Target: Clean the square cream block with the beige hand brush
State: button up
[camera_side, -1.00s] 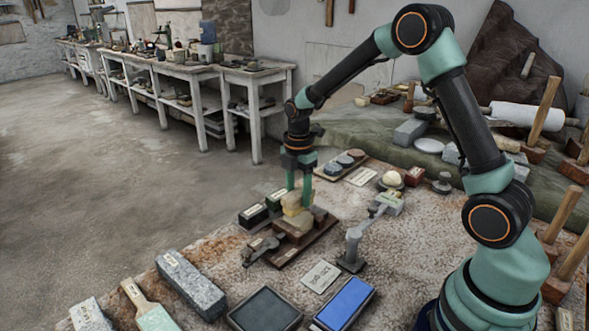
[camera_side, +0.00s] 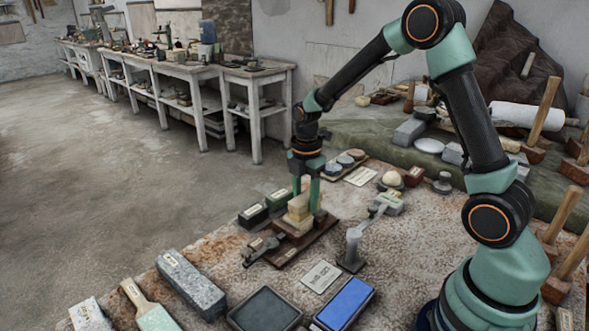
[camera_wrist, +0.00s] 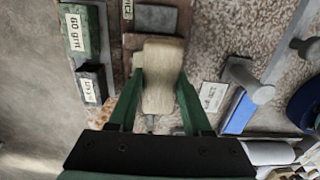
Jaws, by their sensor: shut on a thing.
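My gripper (camera_side: 307,190) points down and is shut on the beige hand brush, whose pale back (camera_wrist: 162,75) fills the space between the two green fingers in the wrist view. The brush is over the cream block (camera_side: 297,222), which sits on a brown wooden base (camera_side: 285,254) in the side view. The brush's lower side is close above the block's top or touching it; I cannot tell which.
In front lie a blue stone (camera_side: 345,302), a dark slab (camera_side: 265,309), a long grey stone (camera_side: 191,283) and a white card (camera_side: 321,277).

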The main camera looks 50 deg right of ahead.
jog(key=shift+f, duration=0.5)
jog(key=shift+a, duration=1.1)
jog(key=shift+d, duration=0.1)
jog(key=shift+d, duration=2.1)
jog(key=shift+a, duration=2.2)
jog(key=shift+d, duration=0.1)
